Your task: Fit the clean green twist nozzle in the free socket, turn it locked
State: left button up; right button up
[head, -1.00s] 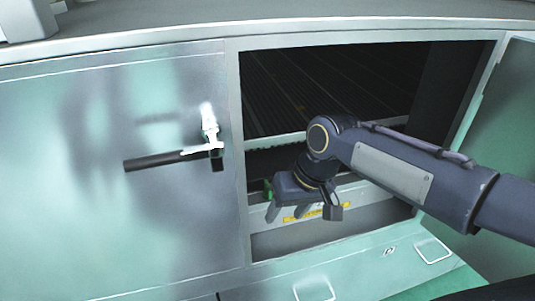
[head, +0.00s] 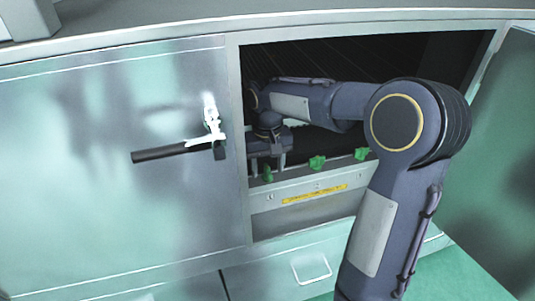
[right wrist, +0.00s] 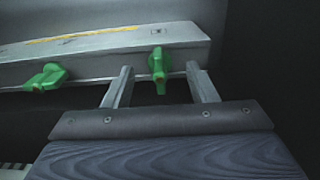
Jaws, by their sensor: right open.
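My right gripper (head: 268,168) is inside the cabinet opening at its left end, with fingers pointing down and apart. A green twist nozzle (head: 268,174) at the left end of the rail (head: 330,180) shows between the fingers. In the right wrist view this nozzle (right wrist: 158,64) lies between the open fingertips (right wrist: 159,70), with a gap on each side; it is not gripped. A second green nozzle (head: 317,162) sits on the rail's middle, also seen in the wrist view (right wrist: 47,77). A third (head: 361,154) is further right. I cannot make out a free socket. My left gripper is not in view.
The rail's front has a yellow label strip (head: 314,194). A closed panel with a black-handled latch (head: 172,152) stands left of the opening. An open door (head: 505,160) is at the right. Drawer fronts with a handle (head: 311,267) are below. The cabinet interior is dark.

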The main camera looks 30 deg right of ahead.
jog(key=shift+f, duration=0.6)
jog(key=c, duration=1.1)
jog(key=shift+o, duration=0.2)
jog(key=m+p, duration=0.1)
jog(key=m, duration=0.2)
jog(key=shift+r+m, duration=0.15)
jog(key=shift+m, duration=0.15)
jog(key=m, duration=0.2)
jog(key=shift+m, duration=0.4)
